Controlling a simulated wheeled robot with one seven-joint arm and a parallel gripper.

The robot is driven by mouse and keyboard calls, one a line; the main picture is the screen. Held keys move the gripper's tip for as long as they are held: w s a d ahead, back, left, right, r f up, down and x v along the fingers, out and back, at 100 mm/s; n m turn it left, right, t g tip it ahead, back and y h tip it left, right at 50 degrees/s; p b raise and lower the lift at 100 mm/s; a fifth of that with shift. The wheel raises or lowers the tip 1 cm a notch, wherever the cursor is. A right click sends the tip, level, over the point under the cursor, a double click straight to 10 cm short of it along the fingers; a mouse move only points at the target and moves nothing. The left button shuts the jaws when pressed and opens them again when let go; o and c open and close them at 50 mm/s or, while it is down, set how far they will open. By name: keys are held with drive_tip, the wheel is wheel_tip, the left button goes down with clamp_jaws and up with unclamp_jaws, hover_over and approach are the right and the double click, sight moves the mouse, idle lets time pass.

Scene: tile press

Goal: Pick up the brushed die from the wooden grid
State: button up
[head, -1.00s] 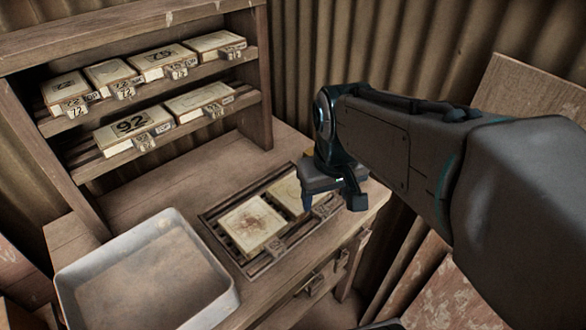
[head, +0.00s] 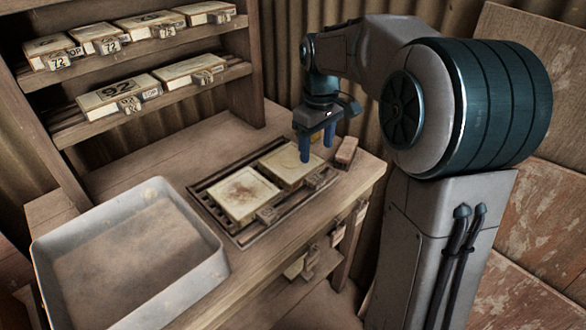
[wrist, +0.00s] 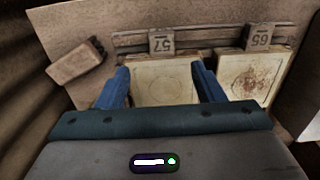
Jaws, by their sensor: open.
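Two square cream dies lie side by side on the wooden grid (head: 208,205). The right one in the head view, the cleaner die (head: 281,168), has faint lines on its face; it also shows in the wrist view (wrist: 160,82) by a tag marked 57 (wrist: 162,42). The left one, the stained die (head: 240,195), carries a brown smudge and sits by a tag marked 65 in the wrist view (wrist: 246,84). My gripper (head: 317,150) is open and empty, fingers pointing down over the cleaner die's far right part. In the wrist view the fingers (wrist: 160,68) frame that die; I cannot tell the gap above it.
A small wooden brush (head: 346,151) lies on the bench right of the grid. A grey metal tray (head: 205,285) stands at the left front. A shelf rack (head: 250,92) with several numbered dies stands behind. Corrugated wall is close behind my arm.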

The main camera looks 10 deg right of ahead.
sight(314, 177)
wheel_tip(314, 177, down, 4)
drive_tip(key=shift+d+r, duration=0.1)
drive_tip(key=shift+r, duration=0.05)
drive_tip(key=shift+s+f+b, duration=0.1)
drive_tip(key=shift+f+b, duration=0.55)
drive_tip(key=shift+f, duration=2)
drive_tip(key=shift+a, duration=0.2)
clamp_jaws()
